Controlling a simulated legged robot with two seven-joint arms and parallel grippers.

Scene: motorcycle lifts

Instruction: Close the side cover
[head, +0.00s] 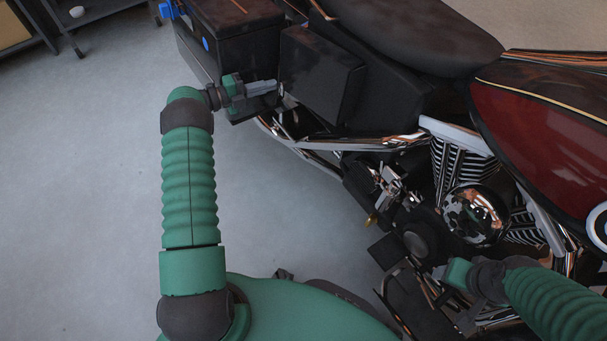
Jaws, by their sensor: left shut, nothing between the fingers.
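The side cover (314,77) is a dark, flat, boxy panel on the motorcycle's flank, below the seat. It appears to stand out at an angle from the body behind it. My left gripper (274,87) is shut and empty, its fingertips pointing right at the cover's left edge. I cannot tell whether they touch it. My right gripper (437,272) is low at the right, near the engine's lower parts and well away from the cover. Its fingers are too small and dark to read.
The black seat (420,30) and red tank (535,115) are above and right. A black saddlebag (235,35) is behind the cover. Chrome pipes (305,150) and the engine (465,190) lie below. The grey floor (75,200) at left is clear; a shelf (105,10) stands far back.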

